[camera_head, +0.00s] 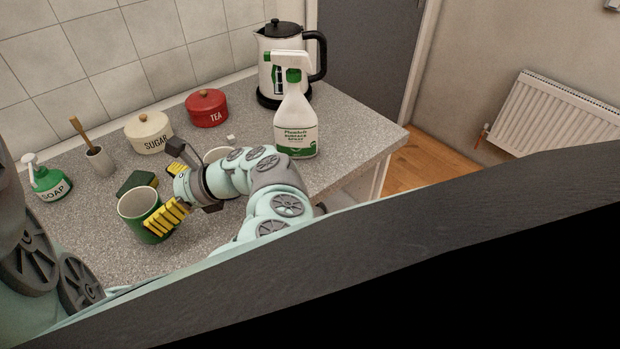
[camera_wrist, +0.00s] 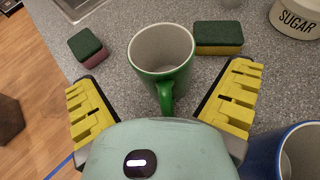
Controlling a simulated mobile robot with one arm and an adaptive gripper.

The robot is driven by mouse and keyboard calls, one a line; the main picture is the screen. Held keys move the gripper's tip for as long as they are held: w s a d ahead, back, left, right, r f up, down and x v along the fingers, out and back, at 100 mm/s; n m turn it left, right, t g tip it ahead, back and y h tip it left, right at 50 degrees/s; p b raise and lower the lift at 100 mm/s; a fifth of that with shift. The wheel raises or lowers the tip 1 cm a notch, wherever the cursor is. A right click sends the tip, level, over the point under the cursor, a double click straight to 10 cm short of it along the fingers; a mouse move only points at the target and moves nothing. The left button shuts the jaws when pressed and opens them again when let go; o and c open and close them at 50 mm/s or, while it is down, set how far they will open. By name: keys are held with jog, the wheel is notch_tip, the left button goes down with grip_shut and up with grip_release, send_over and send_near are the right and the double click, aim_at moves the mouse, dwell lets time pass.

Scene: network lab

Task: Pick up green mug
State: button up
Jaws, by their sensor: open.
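The green mug (camera_head: 140,206) stands upright on the speckled worktop in the head view, with a pale empty inside. In the wrist view the green mug (camera_wrist: 162,58) is straight ahead, with its handle pointing toward my gripper (camera_wrist: 163,108). The two yellow finger pads are spread wide on either side of the handle, with nothing between them but the handle side of the mug. In the head view my gripper (camera_head: 172,188) is at the mug's right side, and one yellow finger covers part of the mug.
The sugar pot (camera_head: 149,133), tea pot (camera_head: 207,108), soap bottle (camera_head: 48,180), spray bottle (camera_head: 296,120) and kettle (camera_head: 280,62) stand around.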

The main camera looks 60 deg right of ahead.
aim_at(126, 210)
jog(key=p+x, duration=0.2)
jog(key=x, duration=0.2)
jog(key=shift+w+p, duration=0.1)
jog(key=shift+p, duration=0.2)
jog(key=shift+w+a+f, duration=0.25)
jog(key=shift+w+f, duration=0.15)
jog(key=shift+f, duration=0.05)
jog(key=shift+c, duration=0.3)
jog(key=c, duration=0.9)
jog(key=shift+c, duration=0.7)
jog(key=shift+r, duration=0.15)
